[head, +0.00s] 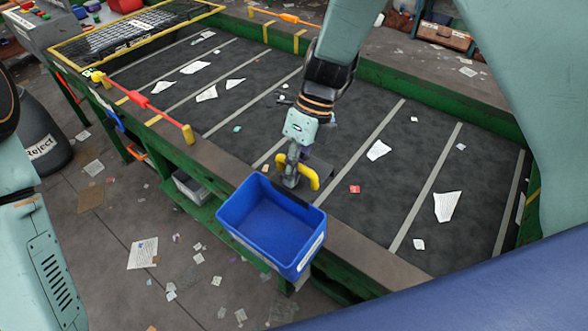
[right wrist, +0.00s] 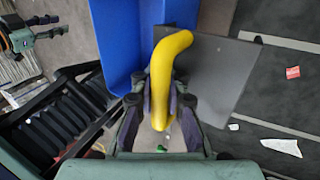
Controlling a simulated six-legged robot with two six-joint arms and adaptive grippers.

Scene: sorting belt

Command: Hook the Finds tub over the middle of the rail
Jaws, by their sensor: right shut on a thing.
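The blue tub (head: 265,222) is at the near side of the belt, by the near rail (head: 345,240). A white label shows edge-on on its right side; I cannot read it. The tub has a yellow handle (head: 311,178) and a dark grey plate on its belt side. My right gripper (head: 291,178) is shut on the yellow handle. The right wrist view shows the handle (right wrist: 165,70) between the fingers, with the blue tub (right wrist: 120,40) beyond. Whether the tub hangs on the rail or is held just above it is hidden. My left gripper is out of view.
Paper scraps (head: 447,206) lie on the dark belt (head: 345,205). An orange-red bar (head: 160,110) on yellow posts stands along the rail to the left. A grey Reject bin (head: 40,135) stands on the littered floor. A grey box (head: 190,188) sits below the rail.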

